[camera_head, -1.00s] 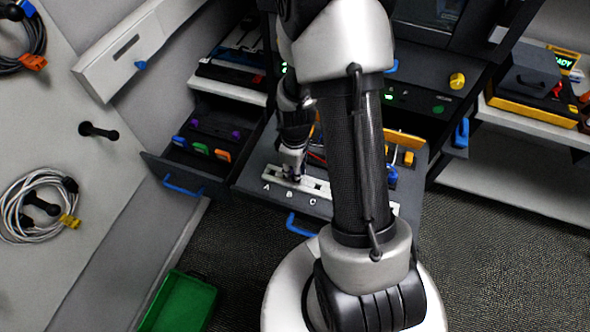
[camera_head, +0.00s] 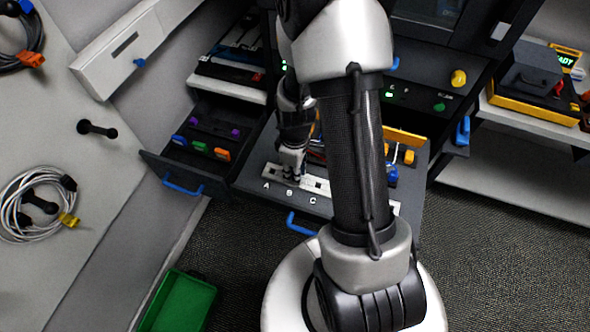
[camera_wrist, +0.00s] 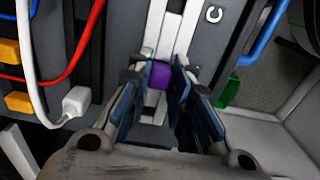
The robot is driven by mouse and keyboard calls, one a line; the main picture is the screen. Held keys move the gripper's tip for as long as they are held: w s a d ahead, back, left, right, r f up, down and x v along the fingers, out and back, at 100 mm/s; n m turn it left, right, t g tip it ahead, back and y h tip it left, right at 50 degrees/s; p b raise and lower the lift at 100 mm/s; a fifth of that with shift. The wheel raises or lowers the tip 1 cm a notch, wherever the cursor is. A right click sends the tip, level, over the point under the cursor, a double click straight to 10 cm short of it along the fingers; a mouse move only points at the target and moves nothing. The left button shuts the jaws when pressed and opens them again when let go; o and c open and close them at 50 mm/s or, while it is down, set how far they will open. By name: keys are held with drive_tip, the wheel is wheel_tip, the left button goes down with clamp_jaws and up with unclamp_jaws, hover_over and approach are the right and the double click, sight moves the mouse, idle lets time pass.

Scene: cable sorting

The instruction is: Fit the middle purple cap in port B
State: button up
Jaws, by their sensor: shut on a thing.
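My gripper (camera_wrist: 160,80) is shut on a purple cap (camera_wrist: 160,75), with a blue-lined finger on each side of it. In the head view my gripper (camera_head: 291,172) is low at the white port strip (camera_head: 316,185), close behind the printed letter B (camera_head: 289,192). The letters A (camera_head: 267,185) and C (camera_head: 312,200) stand to either side. The strip also shows in the wrist view (camera_wrist: 168,28), running under the cap. My fingers hide the port opening, so I cannot tell how far the cap is in it.
An open drawer (camera_head: 205,179) at the left holds two purple caps (camera_head: 195,122) (camera_head: 235,133) with a gap between them, plus coloured blocks. In the wrist view, white (camera_wrist: 32,70) and red cables (camera_wrist: 85,40) run left of my gripper. A green bin (camera_head: 180,302) stands on the floor.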

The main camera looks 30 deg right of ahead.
idle(0.4)
drive_tip(key=o, duration=0.9)
drive_tip(key=shift+o, duration=0.3)
drive_tip(key=o, duration=0.4)
drive_tip(key=shift+r+p, duration=2.75)
drive_tip(key=shift+r, duration=0.7)
